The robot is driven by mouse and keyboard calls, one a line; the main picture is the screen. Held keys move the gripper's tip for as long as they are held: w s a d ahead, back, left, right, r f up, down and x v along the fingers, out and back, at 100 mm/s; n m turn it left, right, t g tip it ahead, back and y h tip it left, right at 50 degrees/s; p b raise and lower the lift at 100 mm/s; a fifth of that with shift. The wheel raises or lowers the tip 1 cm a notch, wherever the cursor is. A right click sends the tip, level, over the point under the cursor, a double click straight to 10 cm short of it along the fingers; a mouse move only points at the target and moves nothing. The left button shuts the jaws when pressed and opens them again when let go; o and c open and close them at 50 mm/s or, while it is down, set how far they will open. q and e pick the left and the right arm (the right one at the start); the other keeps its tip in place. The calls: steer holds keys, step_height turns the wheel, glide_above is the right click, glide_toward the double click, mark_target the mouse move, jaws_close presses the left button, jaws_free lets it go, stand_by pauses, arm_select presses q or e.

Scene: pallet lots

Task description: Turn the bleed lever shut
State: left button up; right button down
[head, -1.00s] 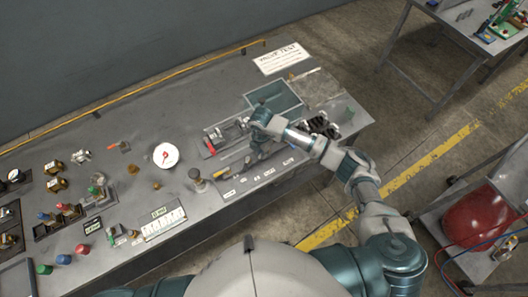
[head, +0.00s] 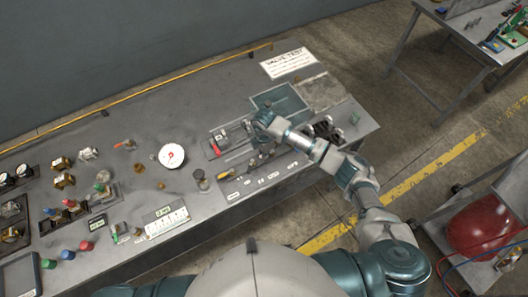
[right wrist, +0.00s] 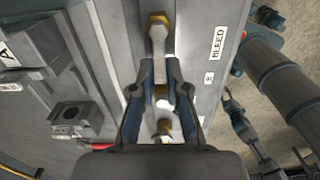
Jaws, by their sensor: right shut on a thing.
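My right gripper (head: 264,146) is over the valve row at the right end of the bench. In the right wrist view its two fingers (right wrist: 160,92) close on both sides of a pale lever piece, which I take for the bleed lever (right wrist: 160,45). Brass-coloured fittings show at its far and near ends. A BLEED label (right wrist: 219,41) and a B label (right wrist: 209,78) are just to the right. In the head view the gripper and forearm hide the lever, so its angle is unclear there. My left gripper is not in view.
A round white gauge (head: 172,156) lies left of the valve row. A green-grey tray (head: 281,103) and the VALVE TEST sign (head: 288,63) are behind the gripper. Dark parts (head: 322,130) stand close to its right. Several fittings crowd the bench's left part.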

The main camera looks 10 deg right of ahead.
steer(key=c, duration=1.2)
jaws_free()
steer(key=shift+w+a, duration=0.1)
steer(key=shift+r, duration=0.3)
step_height(320, 180, up, 11)
steer(key=shift+r, duration=0.15)
